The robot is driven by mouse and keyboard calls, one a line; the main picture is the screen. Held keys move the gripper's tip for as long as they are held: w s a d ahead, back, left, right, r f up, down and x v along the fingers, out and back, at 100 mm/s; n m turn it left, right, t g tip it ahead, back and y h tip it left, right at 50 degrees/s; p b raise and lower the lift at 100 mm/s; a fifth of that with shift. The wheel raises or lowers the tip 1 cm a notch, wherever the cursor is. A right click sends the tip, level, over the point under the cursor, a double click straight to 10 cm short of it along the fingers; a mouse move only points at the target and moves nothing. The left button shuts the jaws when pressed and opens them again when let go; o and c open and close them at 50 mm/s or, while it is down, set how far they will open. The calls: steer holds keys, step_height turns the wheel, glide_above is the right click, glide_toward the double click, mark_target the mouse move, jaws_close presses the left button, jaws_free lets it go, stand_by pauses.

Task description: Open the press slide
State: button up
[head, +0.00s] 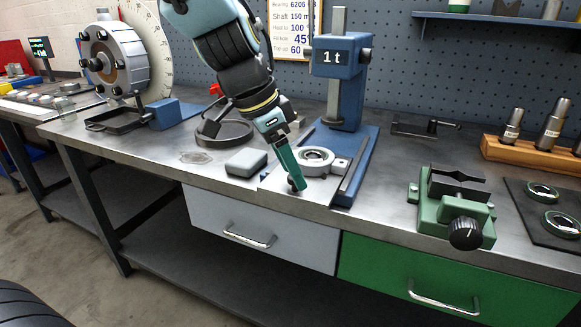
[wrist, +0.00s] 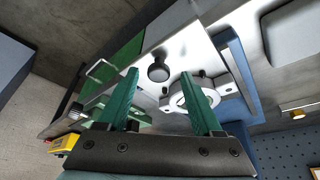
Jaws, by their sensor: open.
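The blue press (head: 341,85), marked "1 t", stands near the middle of the bench. Its slide (head: 272,186) is a flat silver plate on the press base, reaching towards the bench's front edge. A round metal ring in a holder (head: 315,158) sits on it, in front of the press column. A dark round knob (head: 298,184) is at the slide's front end; it also shows in the wrist view (wrist: 158,72). My gripper (head: 290,172) points down at the knob. In the wrist view its green fingers are apart, with the knob between their tips; I cannot tell whether they touch it.
A grey box (head: 246,162) lies just left of the slide. A green vise (head: 452,205) stands to the right. A grey drawer (head: 258,228) and a green drawer (head: 450,284) are below the bench top. A large disc machine (head: 115,60) stands at the left.

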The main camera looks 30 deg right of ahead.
steer(key=s+v, duration=0.1)
steer(key=v, duration=0.9)
steer(key=shift+w+a+r, duration=0.2)
steer(key=shift+w, duration=0.3)
steer(key=w+a+f+n+t+y+p, duration=0.2)
steer(key=w+a+f+n+p, duration=0.3)
steer(key=w+a+n, duration=0.75)
steer(key=a+f+n+y, duration=0.1)
steer(key=a+f+n, duration=0.2)
steer(key=a, duration=0.5)
steer(key=a+f+n+y+p, duration=0.1)
steer(key=a+f+n, duration=0.2)
steer(key=a, duration=0.6)
steer(key=shift+s+n+t, duration=0.2)
steer(key=shift+n+t, duration=0.1)
steer(key=shift+n, duration=0.15)
steer(key=shift+f, duration=0.1)
